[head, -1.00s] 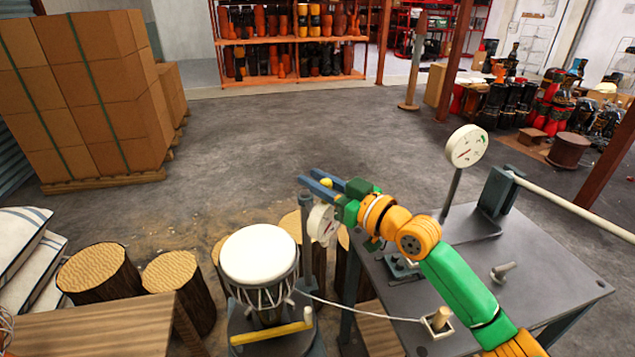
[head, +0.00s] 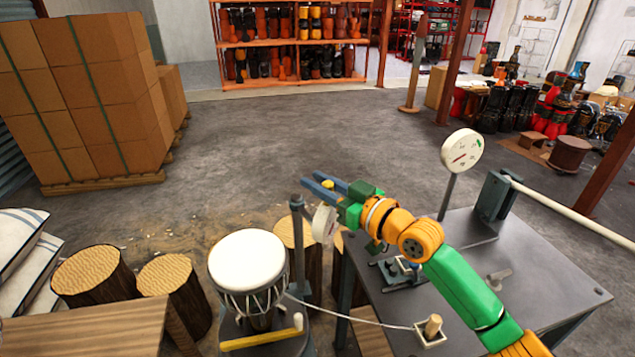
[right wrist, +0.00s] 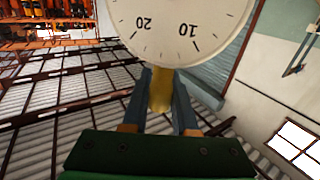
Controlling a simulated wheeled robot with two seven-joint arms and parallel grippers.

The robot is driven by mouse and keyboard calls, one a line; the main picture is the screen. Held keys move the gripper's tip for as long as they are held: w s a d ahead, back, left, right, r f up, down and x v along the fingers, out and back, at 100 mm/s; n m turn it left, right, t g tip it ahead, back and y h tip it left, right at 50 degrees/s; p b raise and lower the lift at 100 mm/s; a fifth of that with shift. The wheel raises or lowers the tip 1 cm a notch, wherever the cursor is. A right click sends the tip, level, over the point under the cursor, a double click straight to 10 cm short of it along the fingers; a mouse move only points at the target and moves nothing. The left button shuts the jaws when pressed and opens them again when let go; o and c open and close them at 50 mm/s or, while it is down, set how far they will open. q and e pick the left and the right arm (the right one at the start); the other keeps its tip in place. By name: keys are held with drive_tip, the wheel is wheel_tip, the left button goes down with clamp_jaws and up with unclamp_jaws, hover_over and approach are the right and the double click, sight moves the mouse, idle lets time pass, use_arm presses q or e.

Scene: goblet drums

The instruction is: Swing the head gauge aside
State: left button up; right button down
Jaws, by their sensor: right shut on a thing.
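The head gauge is a small white dial (head: 323,223) beside a dark post (head: 298,235), to the right of the drum. The drum (head: 246,258) has a pale head and stands upright on a dark stand; the dial is clear of its head in the picture. My right gripper (head: 322,184) is shut on the gauge's yellow handle (head: 328,185). The right wrist view shows the yellow handle (right wrist: 161,92) between both fingers and the dial (right wrist: 182,28), numbers upside down, beyond it. My left gripper is not in view.
A grey metal table (head: 545,280) stands at right, with a larger dial (head: 462,151) on a stalk and a pale bar (head: 570,205). A cord runs from the drum to a wooden peg (head: 433,326). Log stumps (head: 93,274) stand at left.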

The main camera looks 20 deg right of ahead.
drive_tip(key=shift+f, duration=0.25)
idle(0.5)
drive_tip(key=c, duration=0.9)
unclamp_jaws()
drive_tip(key=shift+o, duration=1.1)
drive_tip(key=shift+s+d, duration=0.1)
drive_tip(key=shift+r, duration=0.15)
drive_tip(key=shift+d, duration=0.1)
drive_tip(key=s+d+b, duration=0.4)
drive_tip(key=d+b, duration=0.2)
drive_tip(key=d, duration=0.1)
